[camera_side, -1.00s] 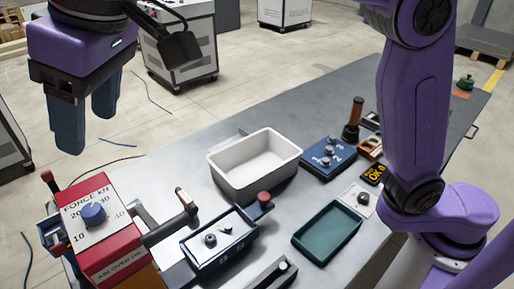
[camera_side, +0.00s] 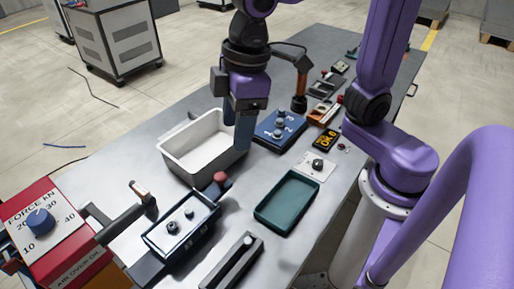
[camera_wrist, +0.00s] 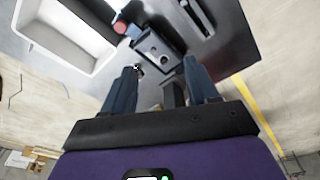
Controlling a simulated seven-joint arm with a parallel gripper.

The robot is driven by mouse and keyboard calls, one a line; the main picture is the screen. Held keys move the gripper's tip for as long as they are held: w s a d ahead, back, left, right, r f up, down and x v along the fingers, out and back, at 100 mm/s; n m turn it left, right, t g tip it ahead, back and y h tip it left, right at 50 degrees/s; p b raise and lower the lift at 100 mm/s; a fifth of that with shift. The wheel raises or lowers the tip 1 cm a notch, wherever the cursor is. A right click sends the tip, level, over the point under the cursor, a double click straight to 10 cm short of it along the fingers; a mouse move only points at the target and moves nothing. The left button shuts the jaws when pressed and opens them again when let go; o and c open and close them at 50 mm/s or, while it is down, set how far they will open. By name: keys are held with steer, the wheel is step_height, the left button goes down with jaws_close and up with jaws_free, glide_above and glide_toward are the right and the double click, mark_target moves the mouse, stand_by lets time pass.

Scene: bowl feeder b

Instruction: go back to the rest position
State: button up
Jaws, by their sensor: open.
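My gripper (camera_side: 244,124) hangs over the table at the right edge of the white bin, in the middle of the side view.
A red press with a force dial (camera_side: 42,222) stands at the lower left. A dark upright handle (camera_side: 300,95) stands behind.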

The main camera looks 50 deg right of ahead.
steer(key=s+d+f, duration=0.4)
steer(key=s+d, duration=0.1)
steer(key=d, duration=0.2)
steer(key=s+d+f+n+g+h, duration=0.1)
steer(key=s+d+f, duration=0.3)
steer(key=d, duration=0.4)
steer(key=shift+s+d, duration=0.2)
steer(key=shift+s, duration=0.6)
